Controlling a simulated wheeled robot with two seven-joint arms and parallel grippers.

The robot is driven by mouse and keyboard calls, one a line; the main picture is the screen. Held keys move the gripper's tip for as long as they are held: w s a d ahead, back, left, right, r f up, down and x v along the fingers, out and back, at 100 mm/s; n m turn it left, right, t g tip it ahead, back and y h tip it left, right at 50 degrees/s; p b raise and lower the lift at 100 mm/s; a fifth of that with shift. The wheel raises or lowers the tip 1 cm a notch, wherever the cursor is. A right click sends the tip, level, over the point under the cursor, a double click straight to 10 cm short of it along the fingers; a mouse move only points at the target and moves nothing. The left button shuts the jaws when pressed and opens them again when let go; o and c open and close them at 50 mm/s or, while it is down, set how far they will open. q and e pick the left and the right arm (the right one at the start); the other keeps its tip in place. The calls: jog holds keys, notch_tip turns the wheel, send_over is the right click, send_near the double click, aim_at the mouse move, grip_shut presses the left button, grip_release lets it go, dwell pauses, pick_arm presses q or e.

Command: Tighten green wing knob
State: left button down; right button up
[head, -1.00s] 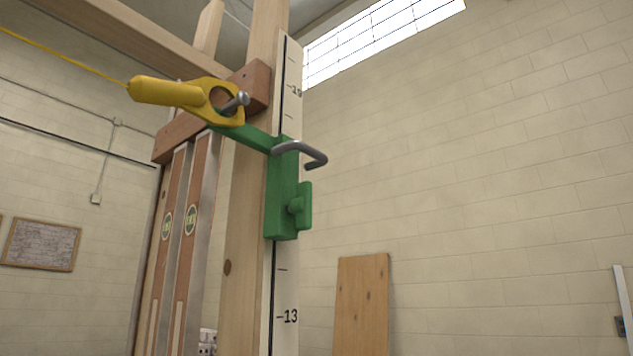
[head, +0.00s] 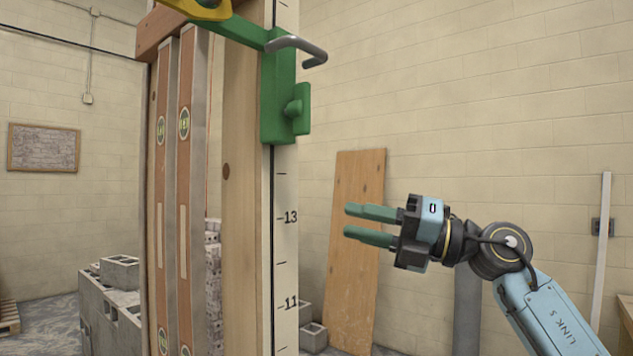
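The green wing knob (head: 300,108) sits on the right side of a green bracket (head: 276,105), which is mounted on a marked white gauge strip (head: 284,250) along a wooden post. The knob's wing stands roughly upright. A grey hook (head: 298,45) sticks out to the right from the bracket, above the knob. My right gripper (head: 346,221) is open and empty, with green fingers pointing left. In the picture it is below and to the right of the knob, apart from it. My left gripper is not in view.
Two spirit levels (head: 183,200) hang left of the wooden post (head: 240,210). A yellow tool (head: 205,8) is cut off at the top edge. A wooden board (head: 352,270) leans on the back wall behind my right gripper. Grey blocks (head: 108,310) are stacked at lower left.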

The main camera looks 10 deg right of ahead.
jog(key=s+r+n+h, duration=0.3)
jog(key=s+r+n, duration=0.1)
jog(key=s+r, duration=0.5)
jog(key=n+t+h+p, duration=0.2)
jog(key=t+h, duration=0.1)
jog(key=t, duration=0.2)
send_near(309, 88)
jog(key=p+x, duration=0.4)
jog(key=x, duration=0.4)
jog(key=shift+r, duration=0.15)
jog(key=shift+w+a, duration=0.3)
grip_shut()
